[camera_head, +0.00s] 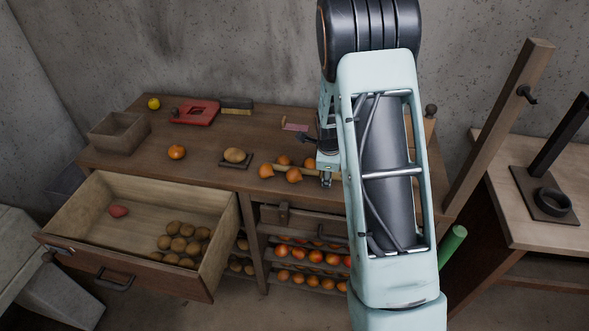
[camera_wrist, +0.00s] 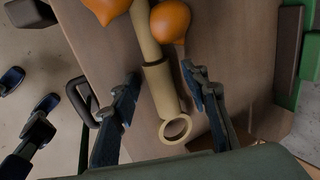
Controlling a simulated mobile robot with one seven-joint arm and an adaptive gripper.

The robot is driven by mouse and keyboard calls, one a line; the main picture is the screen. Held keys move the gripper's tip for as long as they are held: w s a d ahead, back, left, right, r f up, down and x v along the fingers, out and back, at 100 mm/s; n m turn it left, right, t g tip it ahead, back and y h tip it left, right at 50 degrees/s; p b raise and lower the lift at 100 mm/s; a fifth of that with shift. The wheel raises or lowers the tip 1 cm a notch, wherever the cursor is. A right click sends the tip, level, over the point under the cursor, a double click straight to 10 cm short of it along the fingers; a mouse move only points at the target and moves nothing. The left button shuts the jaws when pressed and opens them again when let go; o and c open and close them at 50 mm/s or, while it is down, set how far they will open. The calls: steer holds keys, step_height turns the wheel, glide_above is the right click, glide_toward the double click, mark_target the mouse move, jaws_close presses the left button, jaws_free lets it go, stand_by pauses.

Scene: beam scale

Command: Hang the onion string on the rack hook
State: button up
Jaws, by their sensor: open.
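The onion string lies on the brown workbench, with several orange onions (camera_head: 294,175) along a tan braid. In the wrist view two onions (camera_wrist: 170,20) show at the top, and the braid runs down to a tan sleeve (camera_wrist: 160,88) and a ring (camera_wrist: 164,136) at its end. My gripper (camera_wrist: 160,76) is open, its fingers on either side of the sleeve, with gaps between. In the head view my gripper (camera_head: 326,172) is partly hidden by my arm, at the string's right end. The rack hook (camera_head: 527,95) is dark and empty, on a wooden post at the right.
An open drawer (camera_head: 100,225) with potatoes juts out at the left. A side table (camera_head: 560,235) with a dark stand is at the right.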

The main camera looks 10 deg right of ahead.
steer(key=shift+c, duration=0.3)
jaws_close()
steer(key=shift+w+r, duration=0.1)
steer(key=shift+r, duration=0.1)
steer(key=shift+r, duration=0.5)
steer(key=s+a+r+b, duration=0.1)
steer(key=s+a+r, duration=0.8)
steer(key=s+r, duration=0.1)
steer(key=shift+v, duration=0.95)
steer(key=shift+s+d, duration=0.1)
steer(key=shift+d, duration=0.05)
